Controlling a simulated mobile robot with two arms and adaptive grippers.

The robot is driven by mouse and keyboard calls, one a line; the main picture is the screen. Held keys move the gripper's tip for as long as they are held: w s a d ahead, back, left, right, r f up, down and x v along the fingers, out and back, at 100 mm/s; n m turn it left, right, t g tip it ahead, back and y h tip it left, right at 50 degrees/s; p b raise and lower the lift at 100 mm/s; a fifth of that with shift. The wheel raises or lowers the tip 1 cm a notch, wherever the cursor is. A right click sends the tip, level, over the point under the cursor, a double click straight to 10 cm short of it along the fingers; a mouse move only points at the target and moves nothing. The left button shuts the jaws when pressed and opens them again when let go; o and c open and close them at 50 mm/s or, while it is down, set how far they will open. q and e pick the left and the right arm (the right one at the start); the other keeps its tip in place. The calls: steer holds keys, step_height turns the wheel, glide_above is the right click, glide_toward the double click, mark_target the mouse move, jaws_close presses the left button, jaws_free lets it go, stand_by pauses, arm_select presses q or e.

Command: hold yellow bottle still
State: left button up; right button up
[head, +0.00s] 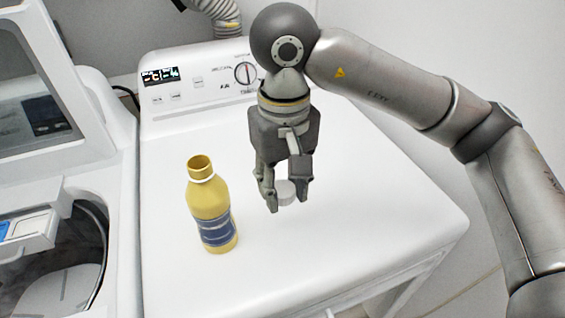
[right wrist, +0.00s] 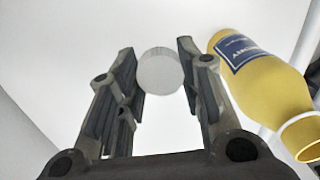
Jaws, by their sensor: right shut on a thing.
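The yellow bottle (head: 209,199) stands upright on the white dryer top, with a dark blue label and an open, uncapped neck. In the right wrist view the bottle (right wrist: 262,85) is at the right, beside the fingers and apart from them. My right gripper (head: 286,194) points down, to the right of the bottle. It is shut on a round white cap (head: 285,191), which also shows between the fingertips in the right wrist view (right wrist: 160,70). No gripper touches the bottle. My left gripper is not in view.
The white dryer (head: 360,235) has a control panel with a dial (head: 245,73) at its back. An open washer (head: 60,240) stands at the left. The dryer top is clear in front and to the right of the bottle.

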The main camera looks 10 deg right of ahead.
steer(key=w+d+f+p, duration=0.1)
steer(key=w+f, duration=0.1)
steer(key=w, duration=0.2)
steer(key=w+d+f+p, duration=0.1)
steer(key=w+f+p, duration=0.1)
steer(key=w+f, duration=0.1)
steer(key=w+d+f+p, duration=0.1)
steer(key=w+d+f, duration=0.1)
steer(key=w, duration=0.3)
steer(key=shift+f+p, duration=0.3)
steer(key=shift+f, duration=0.2)
steer(key=shift+w+d+f, duration=0.1)
steer(key=shift+w+f, duration=0.1)
steer(key=shift+f, duration=0.2)
steer(key=f+p, duration=0.2)
steer(key=f, duration=0.1)
steer(key=shift+w+d, duration=0.1)
steer(key=shift+w, duration=0.25)
steer(key=shift+f, duration=0.5)
